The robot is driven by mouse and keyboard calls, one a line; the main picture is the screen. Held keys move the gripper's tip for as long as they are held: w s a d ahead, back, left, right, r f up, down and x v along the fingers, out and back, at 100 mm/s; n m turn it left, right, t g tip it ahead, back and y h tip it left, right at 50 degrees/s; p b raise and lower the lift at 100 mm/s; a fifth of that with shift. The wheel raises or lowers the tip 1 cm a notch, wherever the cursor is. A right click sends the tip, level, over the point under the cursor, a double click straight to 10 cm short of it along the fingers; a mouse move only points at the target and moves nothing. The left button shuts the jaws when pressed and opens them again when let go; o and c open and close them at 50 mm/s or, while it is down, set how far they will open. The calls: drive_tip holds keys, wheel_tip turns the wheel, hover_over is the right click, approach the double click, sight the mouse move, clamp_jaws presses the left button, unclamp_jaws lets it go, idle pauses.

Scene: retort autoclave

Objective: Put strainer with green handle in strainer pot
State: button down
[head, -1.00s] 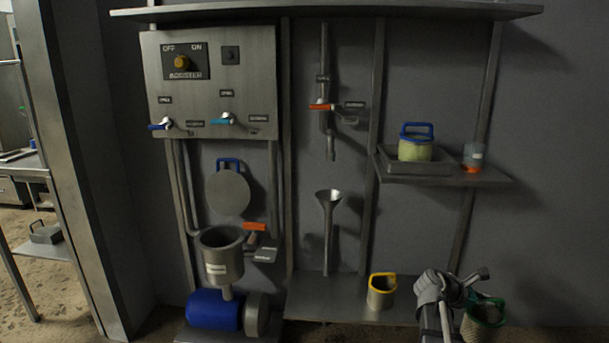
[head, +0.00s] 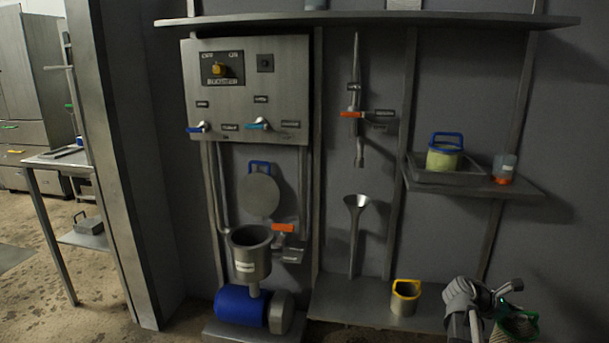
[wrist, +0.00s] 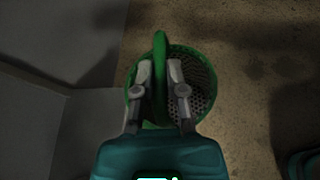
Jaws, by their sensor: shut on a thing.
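The strainer with the green handle is a perforated basket with a green rim. It shows in the wrist view (wrist: 202,88) and at the lower right of the head view (head: 518,325). My gripper (wrist: 160,68) is shut on its green handle, one finger on each side. The basket hangs beyond the fingers, and its bottom is partly hidden. A grey open pot (head: 250,262) with a white label stands above a blue motor, left of centre in the head view; it looks like the strainer pot. My gripper is well to its right, apart from it.
A round lid with a blue handle (head: 259,193) is against the wall above the pot. A valve with an orange handle (head: 283,228) sits beside the pot. A funnel (head: 356,205) stands between.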

wheel_tip(320, 180, up, 44)
drive_tip(key=p, duration=4.3)
drive_tip(key=shift+p, duration=0.3)
